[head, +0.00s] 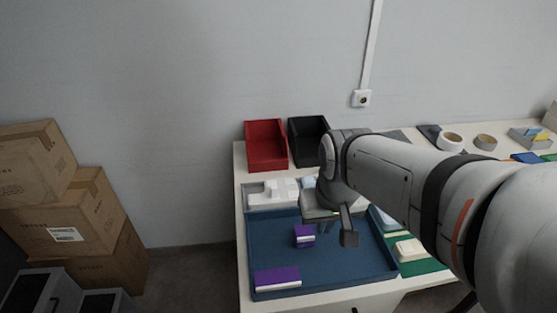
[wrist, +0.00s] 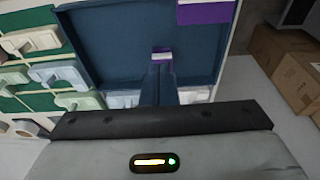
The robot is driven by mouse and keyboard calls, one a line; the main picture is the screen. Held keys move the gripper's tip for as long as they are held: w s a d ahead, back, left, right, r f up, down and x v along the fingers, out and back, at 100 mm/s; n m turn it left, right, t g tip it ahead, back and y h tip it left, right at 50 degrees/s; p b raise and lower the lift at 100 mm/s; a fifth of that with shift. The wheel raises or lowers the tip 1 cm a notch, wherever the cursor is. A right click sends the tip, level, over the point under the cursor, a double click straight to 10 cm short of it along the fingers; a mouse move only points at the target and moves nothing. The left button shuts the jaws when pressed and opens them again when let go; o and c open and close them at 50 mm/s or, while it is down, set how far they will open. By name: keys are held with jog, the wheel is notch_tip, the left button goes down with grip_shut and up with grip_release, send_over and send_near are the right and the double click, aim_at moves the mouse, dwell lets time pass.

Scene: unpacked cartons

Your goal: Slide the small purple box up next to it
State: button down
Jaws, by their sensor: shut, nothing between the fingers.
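The small purple box (head: 304,236), with a white stripe, lies inside the blue tray (head: 345,272), left of my gripper (head: 347,238). A larger purple box (head: 277,281), also with a white stripe, lies in the tray's near left corner, apart from the small one. In the wrist view my gripper (wrist: 159,72) has its fingers together and empty. The small box (wrist: 161,55) shows just beyond the fingertips; whether they touch it I cannot tell. The larger box (wrist: 206,12) is at the upper right there.
A red bin (head: 266,146) and a black bin (head: 308,140) stand behind the tray. A pale organiser (head: 256,199) with light items borders its far side. A green mat (head: 425,267) with pale items lies to the right. The tray floor between the two purple boxes is clear.

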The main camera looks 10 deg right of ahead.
jog(key=g+p, duration=0.1)
send_over(304, 236)
notch_tip(304, 236, down, 2)
jog(key=f, duration=0.1)
jog(key=w+f+g+p, duration=0.1)
jog(key=w+f, duration=0.6)
jog(key=w, duration=0.3)
jog(key=f, duration=0.6)
jog(key=f+p, duration=0.1)
jog(key=f, duration=0.3)
jog(key=shift+s+d, duration=0.25)
jog(key=shift+s, duration=0.05)
jog(key=s, duration=0.3)
jog(key=shift+s+r+p, duration=0.2)
jog(key=shift+r+p, duration=0.05)
jog(key=shift+p, duration=0.15)
jog(key=shift+s+f, duration=0.15)
jog(key=shift+s, duration=0.1)
